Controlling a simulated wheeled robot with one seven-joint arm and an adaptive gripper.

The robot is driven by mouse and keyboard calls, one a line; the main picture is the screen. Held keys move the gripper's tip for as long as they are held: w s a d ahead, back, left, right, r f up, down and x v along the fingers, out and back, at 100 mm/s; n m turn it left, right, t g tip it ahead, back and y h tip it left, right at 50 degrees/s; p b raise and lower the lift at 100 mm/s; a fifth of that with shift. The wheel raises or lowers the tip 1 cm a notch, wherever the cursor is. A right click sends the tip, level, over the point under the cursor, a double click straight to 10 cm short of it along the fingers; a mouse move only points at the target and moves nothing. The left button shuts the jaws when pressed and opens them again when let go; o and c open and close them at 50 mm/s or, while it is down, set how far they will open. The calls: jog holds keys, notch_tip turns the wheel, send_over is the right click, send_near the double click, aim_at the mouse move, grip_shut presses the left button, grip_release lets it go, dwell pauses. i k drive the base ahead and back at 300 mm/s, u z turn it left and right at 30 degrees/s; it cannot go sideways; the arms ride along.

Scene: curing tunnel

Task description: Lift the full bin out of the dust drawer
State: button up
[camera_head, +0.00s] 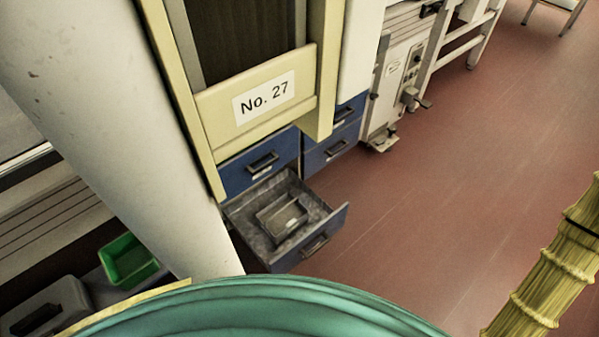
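The dust drawer (332,223) is pulled out of a blue drawer cabinet below the "No. 27" panel. Its inside is grey and its front has a dark handle. A small grey metal bin (266,217) stands inside the open drawer, apart from the drawer's front. The bin's inside shows a pale grey-brown surface, and I cannot tell how full it is. My gripper is not in view.
A cream frame with a "No. 27" label (264,97) stands above the drawer. A thick white column (120,130) rises left of it. A green bin (128,262) and a grey case (45,308) are at lower left. Red floor (430,190) is open to the right.

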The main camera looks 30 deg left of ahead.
aim_at(280, 219)
jog(key=z, duration=0.1)
jog(key=k, duration=0.8)
jog(key=u, duration=1.05)
